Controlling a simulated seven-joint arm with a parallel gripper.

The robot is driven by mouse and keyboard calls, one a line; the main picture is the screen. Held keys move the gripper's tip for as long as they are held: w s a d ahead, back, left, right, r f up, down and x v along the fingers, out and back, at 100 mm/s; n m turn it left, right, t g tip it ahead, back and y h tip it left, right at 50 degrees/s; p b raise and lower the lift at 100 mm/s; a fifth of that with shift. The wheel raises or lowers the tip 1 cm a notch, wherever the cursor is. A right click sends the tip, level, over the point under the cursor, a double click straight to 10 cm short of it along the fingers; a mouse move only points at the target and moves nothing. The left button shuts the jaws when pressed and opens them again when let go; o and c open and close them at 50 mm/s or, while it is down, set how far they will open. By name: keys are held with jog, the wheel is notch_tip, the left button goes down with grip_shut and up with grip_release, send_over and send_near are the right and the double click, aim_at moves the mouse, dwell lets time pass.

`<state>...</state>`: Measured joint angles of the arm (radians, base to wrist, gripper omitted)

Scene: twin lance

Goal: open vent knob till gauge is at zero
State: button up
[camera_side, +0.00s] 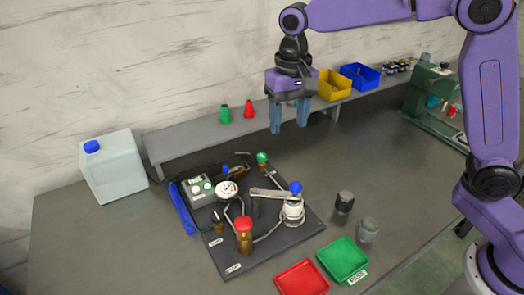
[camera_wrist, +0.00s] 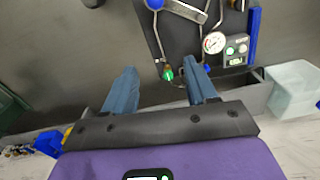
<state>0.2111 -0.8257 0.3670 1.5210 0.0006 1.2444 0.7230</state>
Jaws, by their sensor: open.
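A dark panel (camera_side: 275,240) lies on the bench with a round white gauge (camera_side: 227,188), which also shows in the wrist view (camera_wrist: 214,42); its reading is too small to tell. The panel carries a red knob (camera_side: 243,224) on a brass body, a green knob (camera_side: 262,157) at the back and a blue knob (camera_side: 295,187) by a lever. I cannot tell which is the vent knob; the labels are unreadable. My gripper (camera_side: 289,118) is open and empty, above and behind the panel. In the wrist view, the green knob (camera_wrist: 168,73) appears between and beyond my fingers (camera_wrist: 160,90).
A shelf (camera_side: 190,138) behind holds red and green cones, a yellow bin (camera_side: 334,86) and a blue bin (camera_side: 360,76). A white jug (camera_side: 114,168) stands left. Red (camera_side: 301,279) and green (camera_side: 343,259) trays lie in front.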

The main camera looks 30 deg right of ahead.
aim_at(262, 155)
jog(key=w+d+f+m, duration=0.1)
jog(key=w+f+m, duration=0.1)
jog(key=w+m, duration=0.9)
jog(key=w+f+n, duration=0.1)
jog(key=f, duration=0.4)
jog(key=f+n, duration=0.1)
jog(key=f, duration=0.5)
jog(key=w+f+n, duration=0.1)
jog(key=f, duration=0.5)
jog(key=shift+w+d+f, duration=0.2)
jog(key=shift+w+d, duration=0.05)
jog(key=shift+w, duration=0.1)
jog(key=c, duration=1.1)
